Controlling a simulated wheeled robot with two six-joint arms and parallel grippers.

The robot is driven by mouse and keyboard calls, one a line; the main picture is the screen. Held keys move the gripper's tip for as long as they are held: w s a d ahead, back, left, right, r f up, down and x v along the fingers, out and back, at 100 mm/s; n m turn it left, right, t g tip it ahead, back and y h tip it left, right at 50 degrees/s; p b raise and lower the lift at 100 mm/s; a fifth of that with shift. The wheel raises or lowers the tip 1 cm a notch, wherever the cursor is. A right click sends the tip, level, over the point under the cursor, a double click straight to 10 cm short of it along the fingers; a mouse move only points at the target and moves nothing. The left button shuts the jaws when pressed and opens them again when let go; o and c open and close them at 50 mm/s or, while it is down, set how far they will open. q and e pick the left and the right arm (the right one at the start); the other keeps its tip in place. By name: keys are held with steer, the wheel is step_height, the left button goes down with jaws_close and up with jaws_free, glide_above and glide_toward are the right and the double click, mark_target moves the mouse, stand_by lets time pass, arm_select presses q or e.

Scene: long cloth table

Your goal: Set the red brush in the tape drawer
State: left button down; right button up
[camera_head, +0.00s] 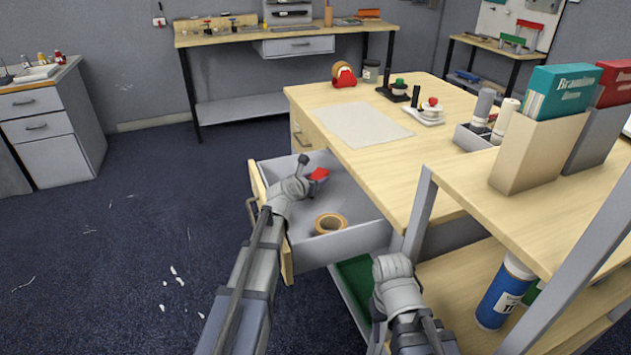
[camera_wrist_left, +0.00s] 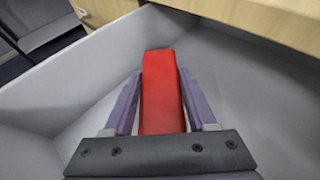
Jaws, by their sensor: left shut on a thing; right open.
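The tape drawer (camera_head: 350,240) is pulled out from the wooden desk, and a roll of tape (camera_head: 330,223) lies in it towards the front. My left gripper (camera_head: 312,180) is over the drawer and shut on the red brush (camera_head: 319,174). In the left wrist view the red brush (camera_wrist_left: 161,90) sits between the two fingers of my left gripper (camera_wrist_left: 161,100), with the grey drawer walls around it. I cannot tell whether the brush touches the drawer floor. My right gripper (camera_head: 392,267) is low, in front of the desk's near leg; its fingers are mostly hidden.
The desk top (camera_head: 390,165) holds a pale sheet, a red-and-tan object (camera_head: 343,75) and small stands. A shelf unit (camera_head: 560,200) with file boxes (camera_head: 540,140) and a blue bottle (camera_head: 505,292) stands at right. The floor at left is open.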

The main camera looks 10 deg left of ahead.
arm_select(q)
steer(key=shift+f+b, duration=0.6)
steer(key=shift+f, duration=0.05)
steer(key=shift+c, duration=1)
jaws_free()
steer(key=shift+r, duration=0.1)
steer(key=shift+r+p, duration=0.55)
steer(key=shift+p, duration=0.05)
steer(key=p+v, duration=0.4)
steer(key=v, duration=0.8)
steer(key=shift+p, duration=0.35)
steer(key=shift+r, duration=0.15)
